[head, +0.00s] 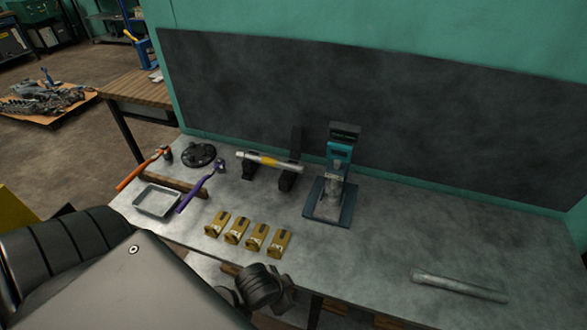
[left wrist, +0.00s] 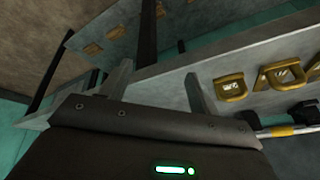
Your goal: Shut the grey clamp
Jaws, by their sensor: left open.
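No part is clearly marked as the grey clamp. A grey metal piece (head: 329,199) stands on a dark base plate (head: 345,216) under a teal and black upright (head: 340,150), towards the back middle of the bench. It may be the clamp, and I cannot tell whether it is open or shut. My left gripper (left wrist: 159,74) shows in the left wrist view, its two grey fingers spread apart with nothing held between them. It is near the bench edge, close to the yellow brackets (left wrist: 231,88), and away from the grey piece. My right gripper is not in view.
Several yellow brackets (head: 257,238) line the bench front. A yellow-banded rod (head: 258,159) rests on black supports. A grey bar (head: 458,286) lies right. The bench between is clear.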

